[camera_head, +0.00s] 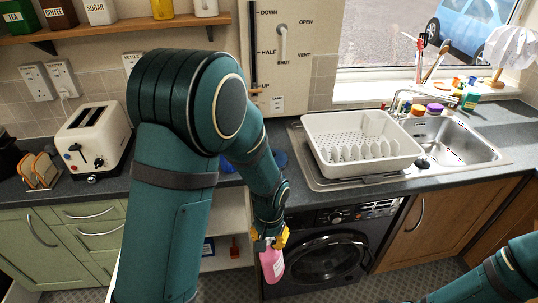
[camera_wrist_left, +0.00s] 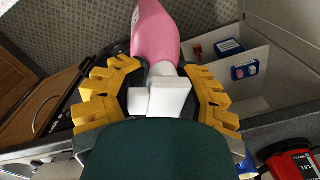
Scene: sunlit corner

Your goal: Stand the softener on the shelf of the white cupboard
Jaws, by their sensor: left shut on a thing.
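The softener is a pink bottle (camera_head: 272,264) with a white top, which also shows in the wrist view (camera_wrist_left: 157,38). My left gripper (camera_head: 270,240) is shut around its top end, with yellow fingers (camera_wrist_left: 162,95) on both sides of the white cap. The bottle hangs below the gripper in front of the washing machine's left side. The open white cupboard (camera_head: 236,216) is left of the bottle, partly hidden by my left arm. Its interior (camera_wrist_left: 262,92) shows at the right of the wrist view. My right gripper is out of view; only its arm shows at lower right.
A blue box (camera_wrist_left: 244,72) and a small orange-red item (camera_wrist_left: 197,50) are inside the cupboard. The black washing machine (camera_head: 330,258) stands to its right. A dish rack (camera_head: 338,129) and toaster (camera_head: 92,138) are on the worktop. A red-and-black object (camera_wrist_left: 290,160) is at the wrist view's lower right.

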